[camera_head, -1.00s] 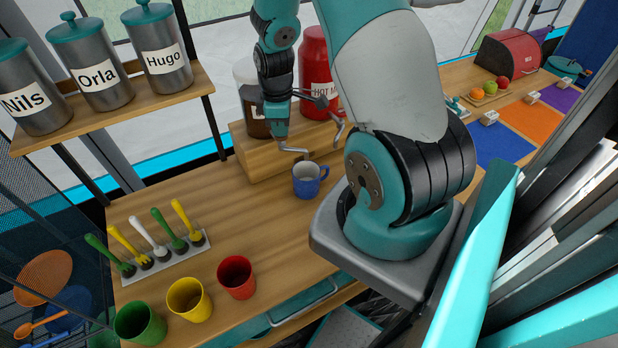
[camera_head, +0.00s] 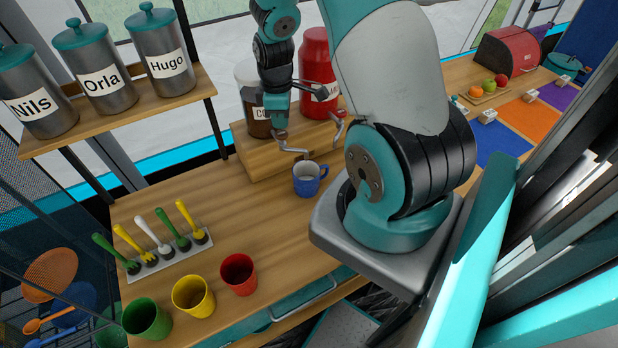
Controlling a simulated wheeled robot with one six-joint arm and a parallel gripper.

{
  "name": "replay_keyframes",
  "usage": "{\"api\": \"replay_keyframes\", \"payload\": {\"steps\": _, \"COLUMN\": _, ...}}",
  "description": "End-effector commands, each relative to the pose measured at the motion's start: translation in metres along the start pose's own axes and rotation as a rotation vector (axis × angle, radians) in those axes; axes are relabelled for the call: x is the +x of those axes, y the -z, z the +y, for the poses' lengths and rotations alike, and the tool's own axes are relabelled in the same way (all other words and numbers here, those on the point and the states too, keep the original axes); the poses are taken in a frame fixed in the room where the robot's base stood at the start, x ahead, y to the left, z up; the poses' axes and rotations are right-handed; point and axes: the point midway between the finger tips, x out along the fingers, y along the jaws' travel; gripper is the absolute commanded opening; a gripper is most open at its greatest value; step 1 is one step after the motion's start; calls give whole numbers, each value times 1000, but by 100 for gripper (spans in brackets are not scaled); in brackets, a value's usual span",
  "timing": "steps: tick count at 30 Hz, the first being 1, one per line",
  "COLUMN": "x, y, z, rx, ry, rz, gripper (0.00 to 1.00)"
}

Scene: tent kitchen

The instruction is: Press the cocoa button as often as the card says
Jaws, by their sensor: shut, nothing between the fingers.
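The cocoa dispenser (camera_head: 252,80) is a dark-filled jar with a partly hidden label reading "CO". It stands on a wooden block. A metal crank-shaped spout (camera_head: 294,151) shows in front of it. My gripper (camera_head: 281,134) is shut and empty, pointing down in front of the jar's right side, close to the spout; I cannot tell whether it touches anything. A blue mug (camera_head: 306,182) stands upright below the spout. The cocoa button cannot be made out. No card showing a number can be made out.
A red dispenser (camera_head: 315,52) stands right of the cocoa jar. Named canisters (camera_head: 160,52) fill the left shelf. A rack (camera_head: 168,262) of coloured-handled utensils and green, yellow and red cups (camera_head: 239,275) stand in front. The counter (camera_head: 225,205) left of the mug is clear.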

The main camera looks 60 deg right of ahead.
Motion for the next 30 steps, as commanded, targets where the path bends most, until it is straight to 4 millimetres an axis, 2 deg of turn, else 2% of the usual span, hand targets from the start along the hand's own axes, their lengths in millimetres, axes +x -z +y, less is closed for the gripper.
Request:
{"api": "replay_keyframes", "payload": {"steps": 5, "x": -7, "y": 0, "z": 0, "rx": 0, "ry": 0, "rz": 0, "gripper": 0}}
{"api": "replay_keyframes", "payload": {"steps": 21, "x": -61, "y": 0, "z": 0, "rx": 0, "ry": -1, "rz": 0, "gripper": 0}}
{"api": "replay_keyframes", "payload": {"steps": 30, "x": -60, "y": 0, "z": 0, "rx": 0, "ry": 0, "rz": 0, "gripper": 0}}
